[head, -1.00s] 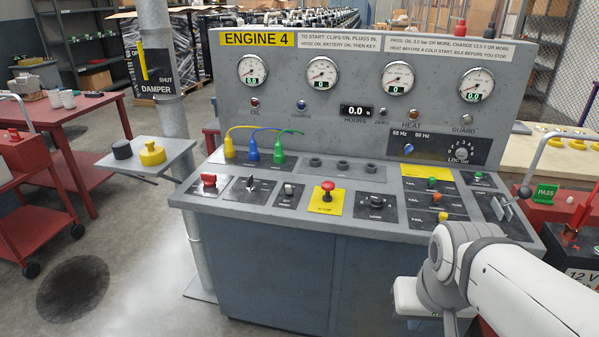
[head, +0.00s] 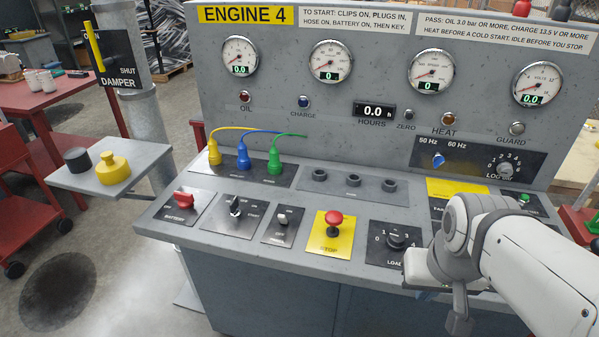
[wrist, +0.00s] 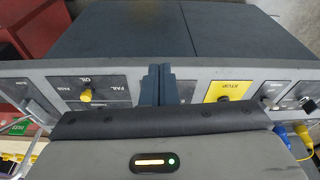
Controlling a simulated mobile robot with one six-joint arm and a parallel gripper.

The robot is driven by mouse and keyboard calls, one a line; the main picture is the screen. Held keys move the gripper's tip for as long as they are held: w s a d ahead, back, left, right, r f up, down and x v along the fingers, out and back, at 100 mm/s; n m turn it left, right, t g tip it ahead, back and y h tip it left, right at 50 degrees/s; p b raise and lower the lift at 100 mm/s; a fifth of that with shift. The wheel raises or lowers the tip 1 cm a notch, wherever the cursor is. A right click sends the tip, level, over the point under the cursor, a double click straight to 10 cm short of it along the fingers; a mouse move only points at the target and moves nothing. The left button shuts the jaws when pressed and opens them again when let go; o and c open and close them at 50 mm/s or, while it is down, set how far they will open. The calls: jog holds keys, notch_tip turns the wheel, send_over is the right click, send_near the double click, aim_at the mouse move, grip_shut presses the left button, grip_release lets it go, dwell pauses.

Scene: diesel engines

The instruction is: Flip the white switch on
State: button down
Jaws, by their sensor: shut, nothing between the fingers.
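The white switch (head: 283,217) is a small pale toggle on a black plate on the console's sloped top. It sits between the black key switch (head: 236,206) and the red stop button (head: 333,223) on its yellow plate. Which way it is set is too small to tell. My gripper (wrist: 158,85) is shut and empty in the wrist view, over the console, with the yellow stop plate (wrist: 230,92) to its side. In the head view my arm hides most of the gripper, which is right of the load knob (head: 397,238) and well apart from the switch.
A red battery switch (head: 183,199) is left of the key switch. Yellow, blue and green plugs (head: 243,157) with cables stand behind. The upright gauge panel (head: 330,110) rises at the back. A side shelf (head: 75,180) holds a yellow and a black cap. Space above the console's left half is clear.

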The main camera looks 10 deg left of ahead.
jog(key=shift+s+d, duration=0.1)
jog(key=shift+d, duration=0.05)
jog(key=w+a+f+n+t+h, duration=0.15)
jog(key=w+a+n+h, duration=0.25)
jog(key=n, duration=0.5)
jog(key=w+a+f+n+t+h, duration=0.1)
jog(key=w+a+f+n+h, duration=0.25)
jog(key=n, duration=0.55)
jog(key=a+f+n+t+y, duration=0.1)
jog(key=a+n+t+y, duration=0.2)
jog(key=a+n, duration=0.5)
jog(key=s+a+f+n+t+y+p, duration=0.1)
jog(key=a+n+t, duration=0.5)
jog(key=a, duration=1)
jog(key=f+n+y, duration=0.1)
jog(key=n+y, duration=0.1)
jog(key=n, duration=0.1)
jog(key=shift+f, duration=0.15)
jog(key=shift+w+d, duration=0.1)
